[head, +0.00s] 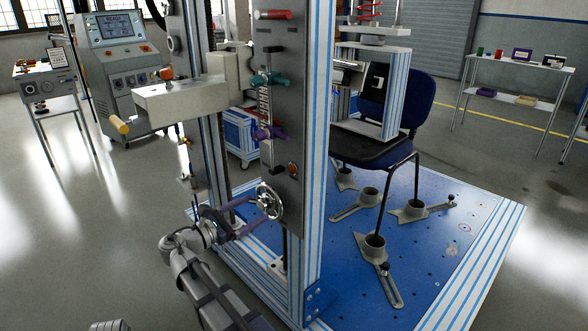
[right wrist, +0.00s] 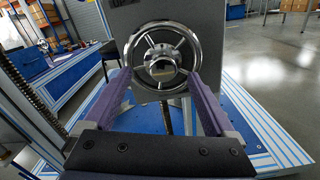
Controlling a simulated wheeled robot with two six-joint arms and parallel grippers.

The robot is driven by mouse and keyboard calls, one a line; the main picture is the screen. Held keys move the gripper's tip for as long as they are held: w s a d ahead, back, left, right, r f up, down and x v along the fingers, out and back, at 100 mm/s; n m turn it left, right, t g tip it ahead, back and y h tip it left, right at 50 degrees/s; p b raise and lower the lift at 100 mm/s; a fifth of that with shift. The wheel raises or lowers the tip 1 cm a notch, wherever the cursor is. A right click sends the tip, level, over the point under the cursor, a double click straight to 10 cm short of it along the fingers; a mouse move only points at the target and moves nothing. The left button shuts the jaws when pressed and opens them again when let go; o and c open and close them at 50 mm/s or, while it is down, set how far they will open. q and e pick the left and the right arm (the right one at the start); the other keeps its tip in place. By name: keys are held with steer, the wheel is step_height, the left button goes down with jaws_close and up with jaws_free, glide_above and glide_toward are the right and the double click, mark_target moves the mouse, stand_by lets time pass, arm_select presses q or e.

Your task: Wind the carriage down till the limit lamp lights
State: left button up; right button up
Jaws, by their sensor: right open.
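A chrome spoked handwheel (head: 268,200) is on the upright grey panel; it fills the top middle of the right wrist view (right wrist: 161,55). My right gripper (head: 259,207) is open at the wheel, its purple fingers on either side of the lower rim in the right wrist view (right wrist: 160,82). I cannot tell whether they touch it. A small orange-red round lamp or button (head: 292,169) sits on the panel above the wheel and looks unlit. A slotted scale with a teal clamp (head: 268,79) and a purple clamp (head: 270,132) runs up the panel. Which part is the carriage is unclear.
A blue chair (head: 405,105) stands on the blue base plate (head: 440,255), its legs in grey foot clamps. A grey box (head: 180,100) with a yellow-ended handle juts out left. A control console (head: 120,60) stands behind. Open floor lies at left.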

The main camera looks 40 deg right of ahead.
steer(key=shift+s+a, duration=0.15)
steer(key=shift+a, duration=0.4)
steer(key=m, duration=0.6)
steer(key=shift+r, duration=0.1)
steer(key=shift+m, duration=1.2)
steer(key=m, duration=0.4)
steer(key=shift+r, duration=0.1)
steer(key=m, duration=0.4)
steer(key=shift+m, duration=0.3)
